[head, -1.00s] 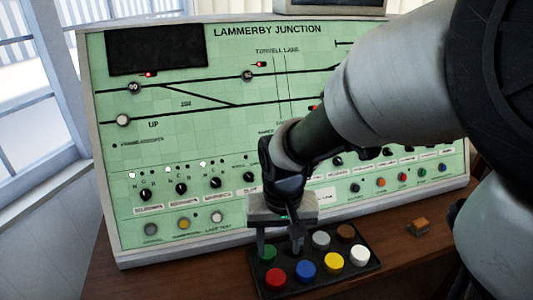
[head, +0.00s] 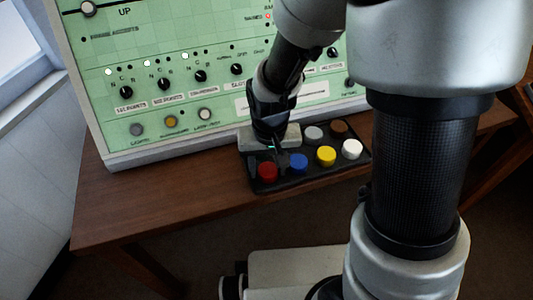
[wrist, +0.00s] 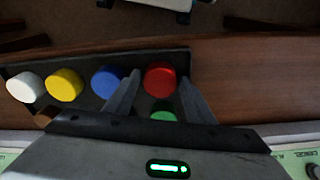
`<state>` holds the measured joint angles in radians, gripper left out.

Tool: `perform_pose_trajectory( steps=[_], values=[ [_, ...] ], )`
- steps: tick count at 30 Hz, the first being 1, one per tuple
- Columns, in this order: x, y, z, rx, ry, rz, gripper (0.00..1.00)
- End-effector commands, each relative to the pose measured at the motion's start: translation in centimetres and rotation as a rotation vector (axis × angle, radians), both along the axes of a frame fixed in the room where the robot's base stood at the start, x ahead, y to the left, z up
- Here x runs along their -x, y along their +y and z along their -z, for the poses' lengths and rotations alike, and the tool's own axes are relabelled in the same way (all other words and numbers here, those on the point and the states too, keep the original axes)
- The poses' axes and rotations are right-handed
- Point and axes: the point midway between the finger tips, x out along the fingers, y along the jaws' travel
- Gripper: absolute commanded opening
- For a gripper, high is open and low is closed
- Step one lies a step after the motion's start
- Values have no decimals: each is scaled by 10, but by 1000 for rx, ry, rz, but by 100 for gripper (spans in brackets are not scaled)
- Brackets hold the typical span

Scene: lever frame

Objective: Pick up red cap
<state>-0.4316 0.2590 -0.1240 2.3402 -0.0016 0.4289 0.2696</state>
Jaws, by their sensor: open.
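The red cap (head: 267,172) stands in the front row of a black tray (head: 310,177), at its left end. In the wrist view the red cap (wrist: 159,78) shows between the tips of my gripper (wrist: 159,82). My gripper (head: 268,161) is open and empty, pointing down over the tray's left end, just behind the red cap in the head view. A green cap (wrist: 163,112) shows partly between the fingers in the wrist view; my gripper hides it in the head view. Whether the fingers touch the red cap, I cannot tell.
The blue cap (head: 298,163) is close beside one finger. Yellow (head: 326,156), white (head: 352,149), grey (head: 313,134) and brown (head: 338,129) caps share the tray. The green control panel (head: 120,70) rises behind. Bare wooden table (head: 165,195) lies left of the tray.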

Motion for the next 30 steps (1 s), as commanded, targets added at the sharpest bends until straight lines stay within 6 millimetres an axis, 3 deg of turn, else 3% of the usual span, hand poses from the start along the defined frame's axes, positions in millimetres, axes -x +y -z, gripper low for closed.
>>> perform_pose_trajectory(
  steps=[6,12,20,23,30],
  values=[
    [-1,0,1,-1,-1,1,49],
    [-1,0,1,-1,-1,1,20],
    [-1,0,-2,-1,-2,1,20],
    [-1,0,-14,-2,-4,1,20],
    [-2,0,-64,-2,-6,2,20]
  ],
)
